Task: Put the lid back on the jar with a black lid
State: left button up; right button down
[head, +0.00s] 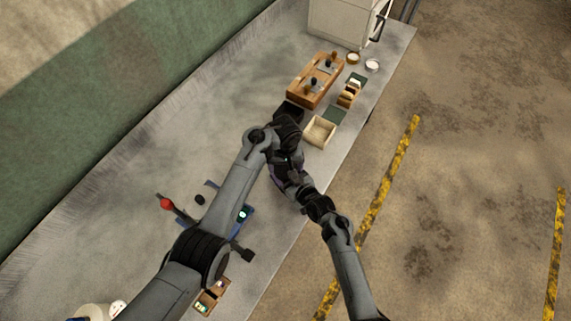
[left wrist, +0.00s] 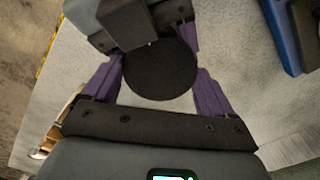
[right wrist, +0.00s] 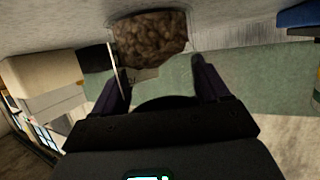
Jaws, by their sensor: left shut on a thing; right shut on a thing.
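My left gripper (head: 288,165) and right gripper (head: 296,182) meet over the table, crowded together in the head view, so the jar is hard to make out there. In the left wrist view a round black lid (left wrist: 160,72) lies between the purple fingers of my left gripper (left wrist: 160,75), which is shut on it. In the right wrist view a clear jar with brown grain (right wrist: 150,42) shows ahead of my right gripper (right wrist: 163,75), which is shut on it. A dark rounded edge shows near that palm. Whether lid and jar touch is hidden.
A wooden stand (head: 315,80) and a pale open box (head: 320,130) stand beyond the grippers. A white cabinet (head: 345,20) is at the far end. A blue device (head: 238,215) and a red-tipped lever (head: 166,204) lie near my left arm. The table's left side is mostly clear.

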pick_arm(q)
jog(key=o, duration=0.9)
jog(key=shift+o, duration=0.2)
jog(key=shift+r, duration=2.25)
jog(key=shift+r+n, duration=0.5)
jog(key=shift+n, duration=0.4)
notch_tip(320, 180, up, 2)
jog(key=n, duration=0.4)
jog(key=shift+r+n, duration=0.25)
jog(key=shift+n, duration=0.15)
jog(key=shift+f, duration=0.15)
